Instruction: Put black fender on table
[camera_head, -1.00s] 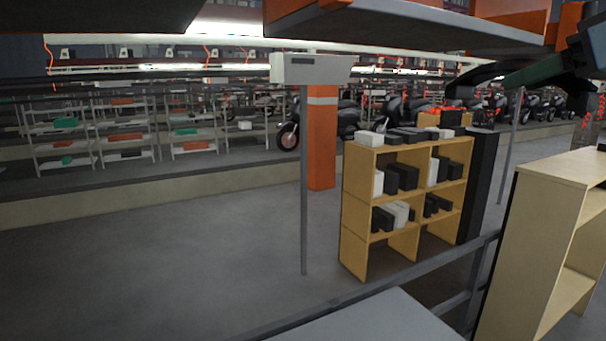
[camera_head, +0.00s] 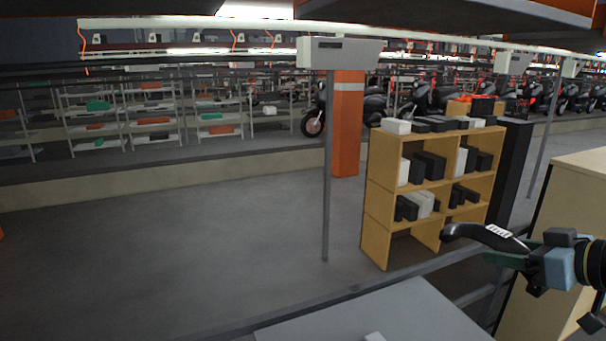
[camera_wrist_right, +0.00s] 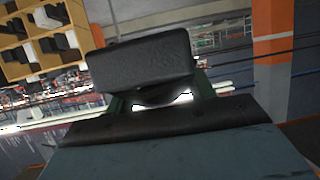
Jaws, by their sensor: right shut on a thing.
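The black fender (camera_head: 472,233) is a curved dark piece with a small white label, held in the air at the right of the head view. My right gripper (camera_head: 512,259) is shut on its right-hand end. In the right wrist view the dark fender (camera_wrist_right: 140,65) fills the upper middle, in front of my gripper. A grey table top (camera_head: 385,316) shows at the bottom of the head view, lower and to the left of the fender, with a clear gap between them. My left gripper is not in view.
A wooden shelf (camera_head: 378,195) with black and white boxes stands beyond a grey rail. A pale cabinet (camera_head: 575,190) is at the right. A thin post (camera_head: 327,180) rises behind the table.

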